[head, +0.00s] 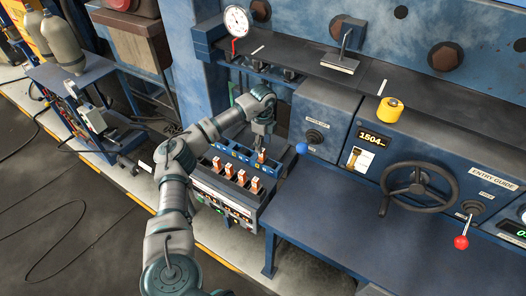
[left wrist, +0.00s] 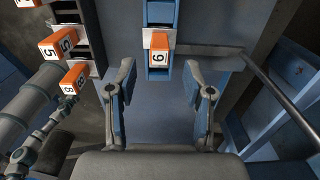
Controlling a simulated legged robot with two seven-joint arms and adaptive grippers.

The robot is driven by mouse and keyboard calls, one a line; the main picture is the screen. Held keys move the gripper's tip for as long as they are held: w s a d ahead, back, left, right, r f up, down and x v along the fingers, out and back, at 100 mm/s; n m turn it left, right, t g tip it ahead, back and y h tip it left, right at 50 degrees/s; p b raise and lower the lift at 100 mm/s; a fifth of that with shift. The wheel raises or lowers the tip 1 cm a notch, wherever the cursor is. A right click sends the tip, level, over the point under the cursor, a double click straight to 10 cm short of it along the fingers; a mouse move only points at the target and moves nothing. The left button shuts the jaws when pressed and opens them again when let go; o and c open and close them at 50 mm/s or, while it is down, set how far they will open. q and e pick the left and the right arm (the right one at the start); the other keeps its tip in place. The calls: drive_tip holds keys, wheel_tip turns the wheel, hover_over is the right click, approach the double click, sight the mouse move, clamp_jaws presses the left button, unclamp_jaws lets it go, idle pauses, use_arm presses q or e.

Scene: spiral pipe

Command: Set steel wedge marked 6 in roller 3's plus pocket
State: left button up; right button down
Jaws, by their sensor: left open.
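The wedge marked 6 (left wrist: 160,52) has an orange end with a white number label. It sits in a blue slotted holder (left wrist: 160,12) at the top centre of the left wrist view. In the head view an orange-topped wedge (head: 262,157) stands in the back row of the blue rack (head: 222,152), just below my left gripper (head: 262,138). In the left wrist view my left gripper (left wrist: 160,90) is open and empty, its fingers apart and short of the wedge. The rack's pocket markings are too small to read. My right gripper is not in view.
Several other orange wedges (head: 241,177) stand in the front row; one marked 8 (left wrist: 74,78) shows at left in the wrist view. The blue machine with a handwheel (head: 419,189) and red-knobbed lever (head: 461,242) is to the right. A cart with grey cylinders (head: 62,45) stands left.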

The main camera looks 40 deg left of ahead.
use_arm(q)
wheel_tip(320, 180, up, 6)
drive_tip(key=shift+f, duration=0.1)
idle(1.0)
